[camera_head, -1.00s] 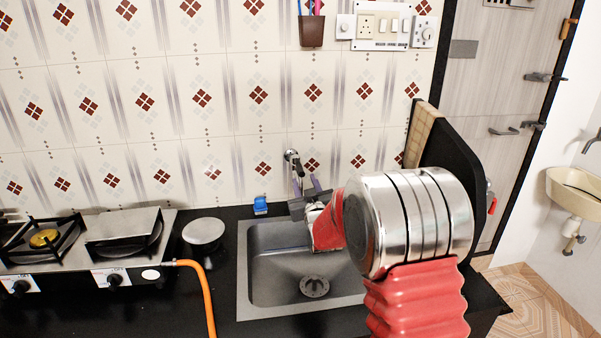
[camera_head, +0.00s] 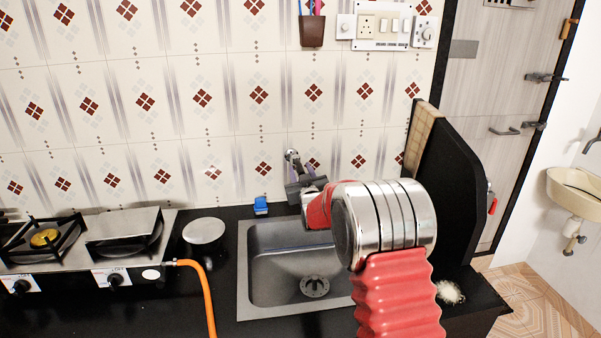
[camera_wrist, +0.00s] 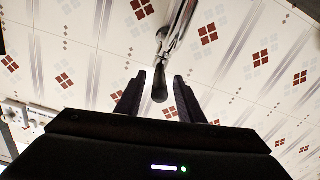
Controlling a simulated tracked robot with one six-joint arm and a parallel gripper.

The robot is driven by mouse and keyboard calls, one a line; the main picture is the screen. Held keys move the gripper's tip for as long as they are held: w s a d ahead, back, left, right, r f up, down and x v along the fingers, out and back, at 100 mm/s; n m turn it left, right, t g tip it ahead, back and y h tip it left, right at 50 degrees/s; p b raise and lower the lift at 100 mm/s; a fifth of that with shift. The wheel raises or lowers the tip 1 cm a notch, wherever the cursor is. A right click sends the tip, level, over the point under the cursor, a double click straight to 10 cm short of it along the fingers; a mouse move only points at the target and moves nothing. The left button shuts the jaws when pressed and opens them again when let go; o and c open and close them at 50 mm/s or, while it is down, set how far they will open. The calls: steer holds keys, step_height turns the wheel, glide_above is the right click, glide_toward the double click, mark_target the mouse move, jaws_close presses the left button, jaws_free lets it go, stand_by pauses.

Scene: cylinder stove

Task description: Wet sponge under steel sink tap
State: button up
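The steel tap (camera_head: 291,156) comes out of the tiled wall above the back of the sink (camera_head: 243,290). My gripper (camera_head: 302,184) is close to the tap, over the sink's back edge. In the wrist view my gripper (camera_wrist: 158,92) has its two dark fingers apart. The tap (camera_wrist: 178,32) reaches down in that view, and its dark rounded end lies between the fingers, with gaps on both sides. No sponge shows in my gripper. A small blue block (camera_head: 260,205) stands on the counter behind the sink; I cannot tell whether it is the sponge.
A pale round fuzzy thing (camera_head: 450,291) lies on the counter right of the sink. A gas stove (camera_head: 110,255) with an orange hose (camera_head: 204,290) and a round metal lid (camera_head: 204,231) are on the left. A dark partition (camera_head: 455,190) stands right. The sink basin looks empty.

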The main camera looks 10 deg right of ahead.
steer(key=shift+c, duration=0.3)
jaws_close()
